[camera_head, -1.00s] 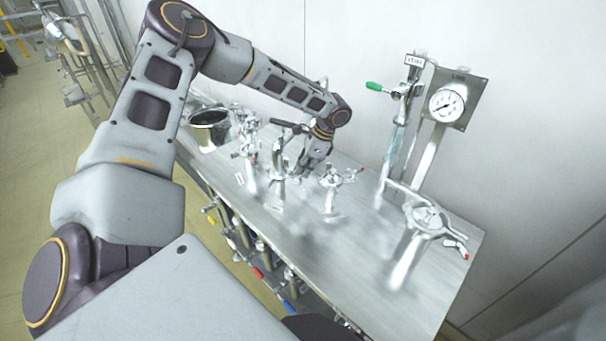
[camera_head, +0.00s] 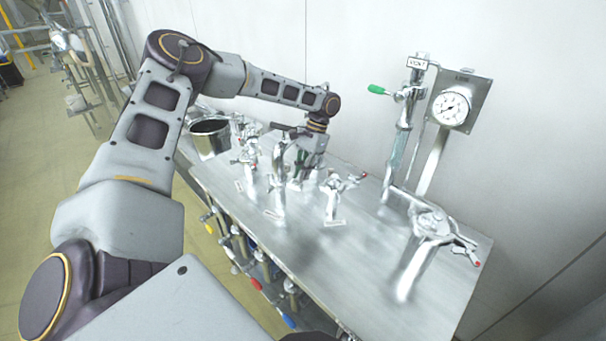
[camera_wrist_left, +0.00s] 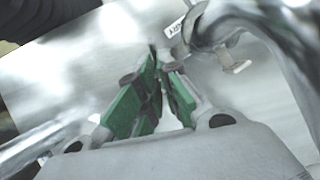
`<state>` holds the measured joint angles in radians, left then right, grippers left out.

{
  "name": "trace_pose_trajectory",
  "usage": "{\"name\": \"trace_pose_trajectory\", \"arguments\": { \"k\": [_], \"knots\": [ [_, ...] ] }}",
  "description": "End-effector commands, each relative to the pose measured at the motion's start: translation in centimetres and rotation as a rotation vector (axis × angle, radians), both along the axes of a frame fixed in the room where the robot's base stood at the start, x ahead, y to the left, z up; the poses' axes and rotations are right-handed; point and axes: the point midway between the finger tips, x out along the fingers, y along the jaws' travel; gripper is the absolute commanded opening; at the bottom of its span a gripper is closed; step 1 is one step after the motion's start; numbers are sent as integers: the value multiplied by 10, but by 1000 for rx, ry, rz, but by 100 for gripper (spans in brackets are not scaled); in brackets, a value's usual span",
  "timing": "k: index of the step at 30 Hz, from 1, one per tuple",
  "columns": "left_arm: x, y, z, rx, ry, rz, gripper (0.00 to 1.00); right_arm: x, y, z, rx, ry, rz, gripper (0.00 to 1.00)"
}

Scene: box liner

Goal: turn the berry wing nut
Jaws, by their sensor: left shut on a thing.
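My left gripper (camera_head: 298,176) is low over the steel bench, behind an upright chrome fitting (camera_head: 279,182) that partly hides it. In the left wrist view its green-padded fingers (camera_wrist_left: 160,75) come close together at the tips. A small dark part shows between the pads, and the gripper is shut on it. I cannot tell its colour or whether it is the berry wing nut. No berry-coloured wing nut can be made out in either view. My right gripper is not in view.
The steel bench (camera_head: 350,262) carries several chrome fittings, one with a red-tipped handle (camera_head: 364,174). A metal pot (camera_head: 209,138) stands at the far left. A gauge (camera_head: 451,108) and a green-handled valve (camera_head: 378,89) stand at right. A curved chrome pipe (camera_wrist_left: 278,28) is close beside the gripper.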

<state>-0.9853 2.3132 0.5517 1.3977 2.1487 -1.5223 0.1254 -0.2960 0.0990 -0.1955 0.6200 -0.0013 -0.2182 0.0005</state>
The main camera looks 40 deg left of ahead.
Motion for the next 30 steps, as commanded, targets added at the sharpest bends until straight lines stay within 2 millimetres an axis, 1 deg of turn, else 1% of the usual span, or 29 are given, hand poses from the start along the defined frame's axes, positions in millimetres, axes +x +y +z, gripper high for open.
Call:
{"name": "trace_pose_trajectory", "arguments": {
  "k": [2,5,14,15,20,30],
  "knots": [
    [1,1,1,0,-4,16,0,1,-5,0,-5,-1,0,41],
    [1,1,1,0,-4,25,0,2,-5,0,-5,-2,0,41],
    [1,1,1,0,-4,26,0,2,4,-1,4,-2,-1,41],
    [1,1,1,0,-4,26,7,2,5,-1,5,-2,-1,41],
    [1,1,1,0,-3,25,28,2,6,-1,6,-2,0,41],
    [1,0,1,0,-1,24,28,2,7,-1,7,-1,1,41]
  ]
}}
